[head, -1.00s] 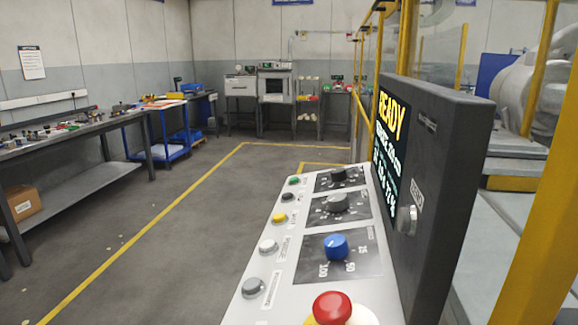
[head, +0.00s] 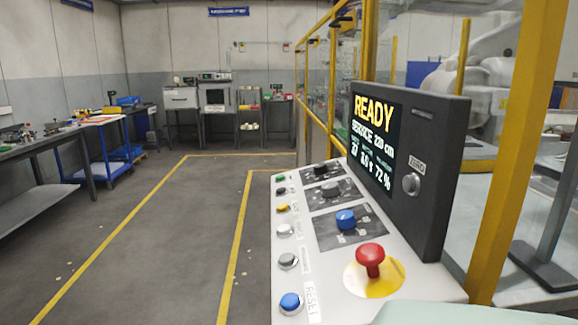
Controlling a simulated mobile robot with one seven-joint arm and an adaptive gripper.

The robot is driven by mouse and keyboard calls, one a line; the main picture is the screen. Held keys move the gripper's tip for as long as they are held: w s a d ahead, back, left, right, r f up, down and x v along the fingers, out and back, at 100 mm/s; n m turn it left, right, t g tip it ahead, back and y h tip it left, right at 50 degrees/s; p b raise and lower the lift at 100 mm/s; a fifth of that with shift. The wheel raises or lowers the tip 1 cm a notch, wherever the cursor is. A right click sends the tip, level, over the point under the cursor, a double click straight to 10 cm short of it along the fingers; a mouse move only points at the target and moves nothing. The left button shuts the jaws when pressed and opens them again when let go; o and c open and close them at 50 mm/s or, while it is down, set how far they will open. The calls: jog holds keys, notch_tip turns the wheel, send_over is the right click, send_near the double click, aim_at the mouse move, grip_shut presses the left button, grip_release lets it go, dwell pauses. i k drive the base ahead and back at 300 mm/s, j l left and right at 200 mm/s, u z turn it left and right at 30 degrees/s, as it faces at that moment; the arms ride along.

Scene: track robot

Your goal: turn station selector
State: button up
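A white control panel (head: 328,262) with a dark upright display housing (head: 425,170) stands at the centre right in the head view. Its screen (head: 373,138) reads READY. Three rotary knobs sit in a row on dark plates: a blue knob (head: 346,219) nearest, a dark grey knob (head: 331,189) behind it, and a black knob (head: 320,170) farthest. Their labels are too small to read, so I cannot tell which is the station selector. My gripper is not in view.
A red mushroom button (head: 370,258) stands up from the panel's near end. Several push buttons line its left edge, including a blue one (head: 291,302) by a RESET label. A yellow post (head: 515,150) rises at right. The floor (head: 165,240) at left is clear.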

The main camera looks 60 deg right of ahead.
aim_at(322, 168)
jog(key=i+j+u, duration=0.35)
jog(key=i+j, duration=0.55)
jog(key=i+z, duration=0.75)
jog(key=i+j+z, duration=0.15)
jog(key=z, duration=0.25)
jog(key=i+z, duration=0.2)
jog(key=z, duration=0.3)
jog(key=i+z, duration=0.2)
jog(key=z, duration=0.3)
jog(key=i+j+z, duration=0.1)
jog(key=z, duration=0.4)
jog(key=i+l+z, duration=0.1)
jog(key=i+z, duration=0.2)
jog(key=z, duration=0.15)
jog(key=i+z, duration=0.25)
jog(key=z, duration=0.2)
jog(key=i+j+z, duration=0.1)
jog(key=i+z, duration=0.2)
jog(key=z, duration=0.15)
jog(key=i+z, duration=0.1)
jog(key=i, duration=0.2)
